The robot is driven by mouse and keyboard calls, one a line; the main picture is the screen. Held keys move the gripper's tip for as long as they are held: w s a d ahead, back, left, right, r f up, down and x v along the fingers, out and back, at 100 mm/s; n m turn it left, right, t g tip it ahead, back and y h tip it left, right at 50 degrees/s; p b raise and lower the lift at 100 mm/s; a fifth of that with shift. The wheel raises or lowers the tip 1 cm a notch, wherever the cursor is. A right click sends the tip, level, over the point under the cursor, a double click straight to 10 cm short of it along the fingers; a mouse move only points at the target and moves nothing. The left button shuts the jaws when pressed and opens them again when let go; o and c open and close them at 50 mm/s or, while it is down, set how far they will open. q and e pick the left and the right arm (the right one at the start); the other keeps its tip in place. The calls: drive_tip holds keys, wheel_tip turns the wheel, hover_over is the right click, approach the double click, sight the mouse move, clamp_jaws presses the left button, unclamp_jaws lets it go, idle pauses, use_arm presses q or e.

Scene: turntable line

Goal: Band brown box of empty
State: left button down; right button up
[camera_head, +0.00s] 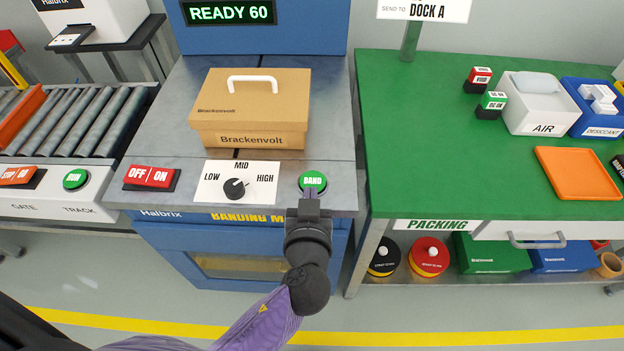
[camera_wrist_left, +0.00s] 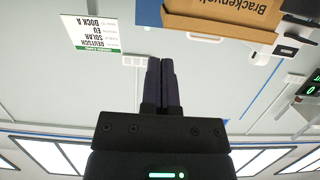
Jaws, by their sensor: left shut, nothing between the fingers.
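The brown Brackenvolt box (camera_head: 250,105) sits closed on the grey top of the banding machine (camera_head: 180,235), with a white handle on its lid. Its printed side also shows at the top of the left wrist view (camera_wrist_left: 225,18). The green BAND button (camera_head: 312,181) is at the machine's front right. My left gripper (camera_head: 309,197) is shut and empty, its tips right at the button's near side; I cannot tell whether they touch it. In the left wrist view the closed fingers (camera_wrist_left: 161,80) show. The display (camera_head: 231,12) reads READY 60. My right gripper is not in view.
A LOW-MID-HIGH dial (camera_head: 235,187) and a red OFF/ON switch (camera_head: 150,178) lie left of the button. A roller conveyor (camera_head: 75,120) is at left. The green packing table (camera_head: 440,130) at right holds an orange tray (camera_head: 580,173) and an AIR bin (camera_head: 543,115).

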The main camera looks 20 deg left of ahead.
use_arm(q)
drive_tip(key=b, duration=0.2)
hover_over(312, 183)
drive_tip(key=s, duration=0.1)
wheel_tip(312, 183, down, 2)
drive_tip(key=shift+s+d, duration=0.1)
drive_tip(key=shift+d, duration=0.05)
wheel_tip(312, 183, down, 3)
drive_tip(key=shift+b, duration=0.55)
drive_tip(key=shift+f, duration=0.5)
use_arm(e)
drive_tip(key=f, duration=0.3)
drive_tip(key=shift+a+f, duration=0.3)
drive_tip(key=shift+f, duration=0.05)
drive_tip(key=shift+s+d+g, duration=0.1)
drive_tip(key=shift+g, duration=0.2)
